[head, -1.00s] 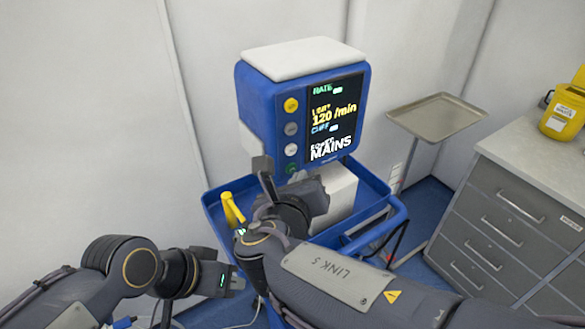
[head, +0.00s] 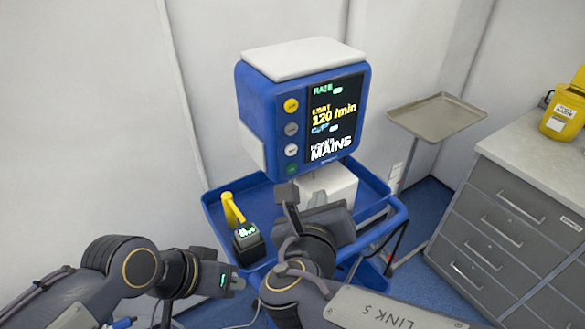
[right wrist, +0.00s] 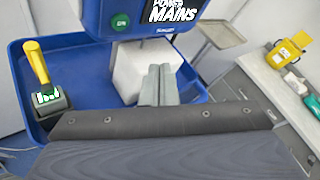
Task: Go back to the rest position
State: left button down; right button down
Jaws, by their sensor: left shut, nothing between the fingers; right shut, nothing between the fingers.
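My right gripper (head: 292,212) is shut and empty, in front of the blue monitor (head: 262,110) and over the front of the blue trolley tray (head: 215,215). In the right wrist view its closed fingers (right wrist: 160,84) stand before the white block under the monitor. My left gripper (head: 236,282) is shut and empty at the lower left, in front of the tray and below its rim. Neither gripper appears to touch anything.
A small dark device with a yellow handle (head: 231,208) stands in the tray's left part, left of my right gripper. A metal tray stand (head: 437,117) and grey drawers (head: 500,225) are at right. The wall behind is bare.

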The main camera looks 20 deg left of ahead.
jog(key=d+f+m+g+h, duration=0.2)
jog(key=d+f+m+g, duration=0.15)
jog(key=d+m, duration=0.65)
jog(key=d+f+m+g+h, duration=0.1)
jog(key=d+f+m+g, duration=0.25)
jog(key=d+m, duration=0.6)
jog(key=s+d+f+m+g+y, duration=0.1)
jog(key=s+d+m, duration=0.4)
jog(key=m, duration=0.7)
jog(key=s+d+f+m+y, duration=0.2)
jog(key=s+d+m, duration=0.3)
jog(key=m, duration=0.8)
jog(key=s+y, duration=0.1)
jog(key=s, duration=0.2)
jog(key=shift+s+d+f+g+y, duration=0.2)
jog(key=shift+s+d+g+y, duration=0.1)
jog(key=shift+d+g, duration=0.1)
